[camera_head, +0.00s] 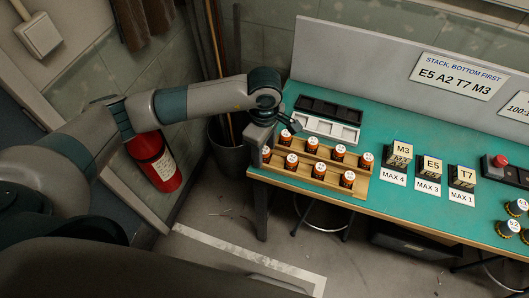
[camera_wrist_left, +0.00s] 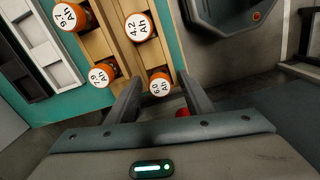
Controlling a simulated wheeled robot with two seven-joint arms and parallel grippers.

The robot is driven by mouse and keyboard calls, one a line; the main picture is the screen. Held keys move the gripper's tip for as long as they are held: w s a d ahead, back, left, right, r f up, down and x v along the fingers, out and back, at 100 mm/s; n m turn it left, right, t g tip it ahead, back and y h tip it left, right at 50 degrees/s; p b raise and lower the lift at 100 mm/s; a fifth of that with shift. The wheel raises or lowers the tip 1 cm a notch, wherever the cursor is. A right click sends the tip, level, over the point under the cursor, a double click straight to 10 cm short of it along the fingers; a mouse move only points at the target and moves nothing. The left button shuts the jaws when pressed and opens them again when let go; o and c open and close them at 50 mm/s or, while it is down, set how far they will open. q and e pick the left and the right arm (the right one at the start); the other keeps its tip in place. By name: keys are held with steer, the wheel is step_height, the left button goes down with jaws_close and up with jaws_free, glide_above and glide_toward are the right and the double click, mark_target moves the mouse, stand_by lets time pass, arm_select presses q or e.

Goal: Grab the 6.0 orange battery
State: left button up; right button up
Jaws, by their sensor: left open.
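The 6.0 orange battery (camera_wrist_left: 161,84) stands at the near end of the front wooden rack in the left wrist view, its white top label reading 6.0 Ah. In the head view this battery (camera_head: 266,155) is at the left end of the front row, partly hidden by my left gripper (camera_head: 264,147). In the left wrist view my left gripper (camera_wrist_left: 159,97) is open, one finger on each side of the battery's near part. I cannot tell whether the fingers touch it. My right gripper is not in view.
The 7.9 battery (camera_wrist_left: 102,73) stands close beside the left finger. The 4.2 battery (camera_wrist_left: 139,27) is farther along the same rack, and the 9.7 battery (camera_wrist_left: 69,17) is in the back rack. Black (camera_head: 330,110) and white (camera_head: 328,128) trays lie behind the racks.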

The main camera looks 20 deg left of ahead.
mark_target(265, 149)
arm_select(q)
steer(key=shift+c, duration=0.2)
jaws_close()
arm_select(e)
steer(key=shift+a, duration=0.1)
arm_select(q)
steer(key=shift+r, duration=0.15)
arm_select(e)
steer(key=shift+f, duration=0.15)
